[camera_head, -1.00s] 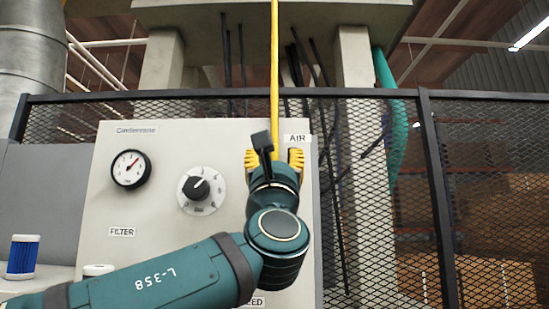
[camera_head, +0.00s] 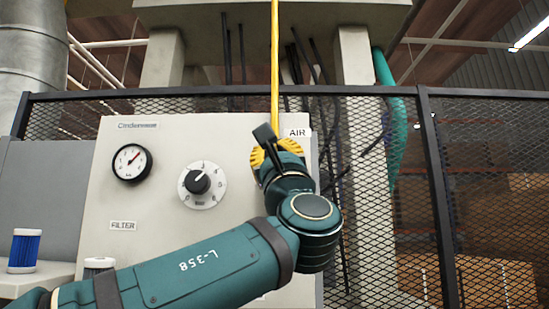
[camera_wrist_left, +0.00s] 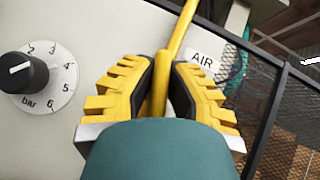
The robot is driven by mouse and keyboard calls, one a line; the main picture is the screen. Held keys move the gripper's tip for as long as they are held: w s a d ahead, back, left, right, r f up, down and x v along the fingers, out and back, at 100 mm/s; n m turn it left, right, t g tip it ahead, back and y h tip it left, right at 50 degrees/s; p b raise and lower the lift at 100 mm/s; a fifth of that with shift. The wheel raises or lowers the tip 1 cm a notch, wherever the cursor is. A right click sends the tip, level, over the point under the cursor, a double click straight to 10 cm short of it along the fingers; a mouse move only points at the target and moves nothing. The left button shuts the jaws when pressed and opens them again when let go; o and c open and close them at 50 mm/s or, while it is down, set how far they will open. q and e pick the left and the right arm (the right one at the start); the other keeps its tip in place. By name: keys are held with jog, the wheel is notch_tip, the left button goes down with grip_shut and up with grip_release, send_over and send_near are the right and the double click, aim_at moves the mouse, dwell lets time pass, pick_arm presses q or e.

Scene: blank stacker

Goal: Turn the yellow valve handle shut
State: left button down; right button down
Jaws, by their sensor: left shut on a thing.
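The yellow valve handle (camera_wrist_left: 158,92) sits between the black pads of my left gripper (camera_head: 275,153) in the left wrist view. The gripper (camera_wrist_left: 166,82) has yellow ribbed fingers and is shut on the handle. The handle's lower part is hidden behind my teal wrist, and in the head view my gripper hides the handle. A yellow pipe (camera_head: 275,60) rises straight up above it; in the wrist view the pipe slants to the upper right, out of line with the handle. My right gripper is not in view.
The pale panel (camera_head: 110,185) carries a gauge (camera_head: 131,162), a dial knob (camera_head: 198,182) left of my gripper, and an AIR label (camera_head: 297,132) beside it. Blue (camera_head: 24,250) and white (camera_head: 98,265) filters stand at lower left. A mesh fence (camera_head: 385,200) lies behind.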

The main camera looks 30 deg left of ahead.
pick_arm(q)
jog(key=n+g+y, duration=0.1)
jog(key=n+g, duration=0.2)
jog(key=n, duration=0.1)
jog(key=shift+y, duration=0.4)
jog(key=n+g+y+p, duration=0.1)
jog(key=n+g, duration=0.3)
jog(key=n, duration=0.1)
jog(key=shift+r, duration=0.15)
jog(key=n+g+h+p, duration=0.1)
jog(key=n+g+p, duration=0.1)
jog(key=n, duration=0.1)
jog(key=n+g+p, duration=0.2)
jog(key=n+g, duration=0.1)
jog(key=shift+s+a+n+h+p, duration=0.1)
jog(key=shift+a+n+h+p, duration=0.05)
jog(key=shift+n+h+p, duration=0.2)
jog(key=shift+f+n+g+h+p, duration=0.2)
jog(key=shift+n+g+h+p, duration=0.45)
jog(key=shift+n, duration=0.4)
jog(key=shift+f+n+g+h, duration=0.2)
jog(key=shift+n+g+h, duration=0.25)
jog(key=shift+n+h, duration=0.3)
jog(key=c, duration=1)
grip_release()
jog(key=shift+a, duration=0.15)
jog(key=shift+o, duration=0.2)
jog(key=shift+h, duration=0.25)
